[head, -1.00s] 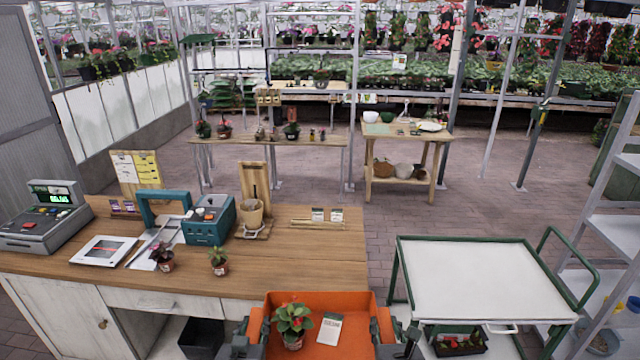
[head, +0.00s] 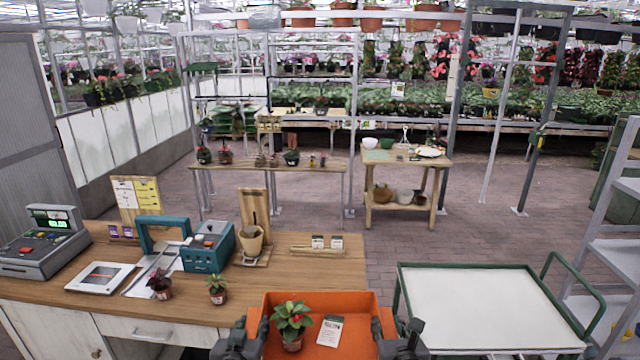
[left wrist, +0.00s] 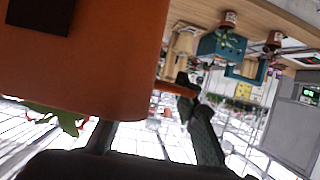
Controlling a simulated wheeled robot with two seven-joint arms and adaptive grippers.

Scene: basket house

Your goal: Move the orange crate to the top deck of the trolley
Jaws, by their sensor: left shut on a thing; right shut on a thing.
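The orange crate (head: 352,299) is at the bottom centre of the head view, held between my two grippers. It carries a potted plant with red flowers (head: 292,325) and a white card (head: 330,330). My left gripper (head: 252,328) is shut on the crate's left side, and my right gripper (head: 384,332) is shut on its right side. The left wrist view shows the crate's orange wall (left wrist: 105,60) close up. The trolley (head: 480,268) stands to the right of the crate, with a green frame and a bare white top deck (head: 490,310).
The wooden counter (head: 320,270) lies left of and behind the crate, with a cash register (head: 45,243), a teal device (head: 207,247) and small pots on it. A grey shelf ladder (head: 612,250) stands right of the trolley. Paved floor is open behind the trolley.

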